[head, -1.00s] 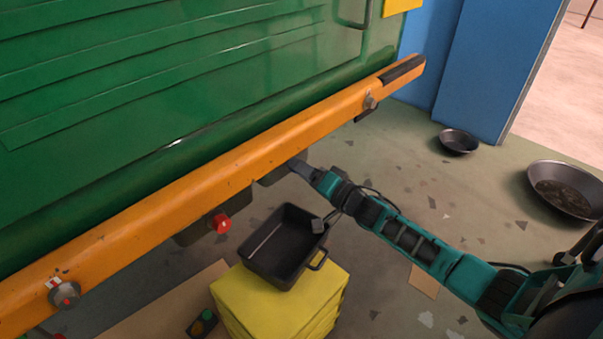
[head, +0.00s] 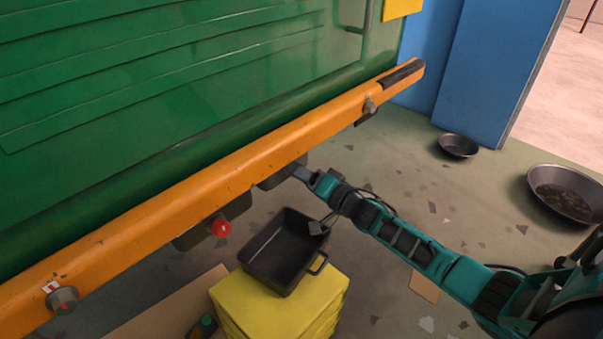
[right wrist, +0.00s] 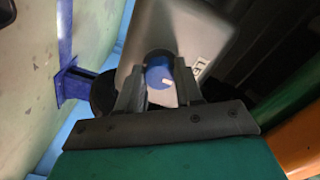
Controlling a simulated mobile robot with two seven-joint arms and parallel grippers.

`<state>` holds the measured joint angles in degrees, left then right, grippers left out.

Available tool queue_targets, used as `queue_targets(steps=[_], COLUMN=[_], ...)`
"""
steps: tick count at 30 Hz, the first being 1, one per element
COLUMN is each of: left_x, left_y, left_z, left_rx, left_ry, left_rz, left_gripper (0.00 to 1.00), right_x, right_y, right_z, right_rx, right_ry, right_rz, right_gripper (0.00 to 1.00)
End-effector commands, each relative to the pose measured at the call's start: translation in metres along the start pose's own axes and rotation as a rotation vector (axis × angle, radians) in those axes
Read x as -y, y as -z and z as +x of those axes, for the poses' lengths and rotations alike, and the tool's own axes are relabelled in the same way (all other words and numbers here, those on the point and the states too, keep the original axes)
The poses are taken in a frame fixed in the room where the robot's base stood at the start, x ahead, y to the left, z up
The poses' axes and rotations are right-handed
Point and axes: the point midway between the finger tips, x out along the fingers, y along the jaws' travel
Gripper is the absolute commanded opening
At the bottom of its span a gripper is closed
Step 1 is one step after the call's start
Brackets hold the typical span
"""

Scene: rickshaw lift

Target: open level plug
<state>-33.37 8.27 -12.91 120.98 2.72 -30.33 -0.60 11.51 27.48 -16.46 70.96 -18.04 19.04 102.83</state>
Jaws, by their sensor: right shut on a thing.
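My right gripper (head: 297,170) reaches in from the right to a dark housing (head: 280,178) under the orange beam. In the right wrist view its two dark fingers (right wrist: 159,92) are closed around a small round plug (right wrist: 158,76) with a blue face, set against a grey housing (right wrist: 205,28). I take this as the level plug; the fingers hide its sides. In the head view the plug is hidden. A second dark housing with a red plug (head: 221,228) sits further left under the beam. My left gripper is not in view.
The orange beam (head: 250,160) runs diagonally below the green body (head: 180,80). A black drain pan (head: 285,252) stands on a yellow block (head: 275,308) below the arm. Round metal pans (head: 458,146) lie on the floor to the right, near a blue pillar (head: 490,60).

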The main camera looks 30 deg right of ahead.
Motion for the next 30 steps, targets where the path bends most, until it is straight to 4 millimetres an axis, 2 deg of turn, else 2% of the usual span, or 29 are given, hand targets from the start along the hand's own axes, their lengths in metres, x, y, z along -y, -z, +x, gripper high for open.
queue_targets(steps=[8, 14, 30], left_x=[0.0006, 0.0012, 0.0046], left_y=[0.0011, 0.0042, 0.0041], left_z=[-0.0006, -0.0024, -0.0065], left_rx=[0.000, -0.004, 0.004], left_ry=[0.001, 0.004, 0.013], left_rz=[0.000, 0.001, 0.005], left_gripper=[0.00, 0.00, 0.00], right_x=[0.0002, 0.0007, 0.0005], right_y=[0.0002, 0.0007, 0.0001], right_z=[-0.0002, -0.0003, -0.0002], right_rx=[0.000, 0.000, 0.000], right_ry=[0.000, -0.001, -0.001], right_rz=[-0.026, -0.118, -0.601], right_gripper=[0.05, 0.05, 0.05])
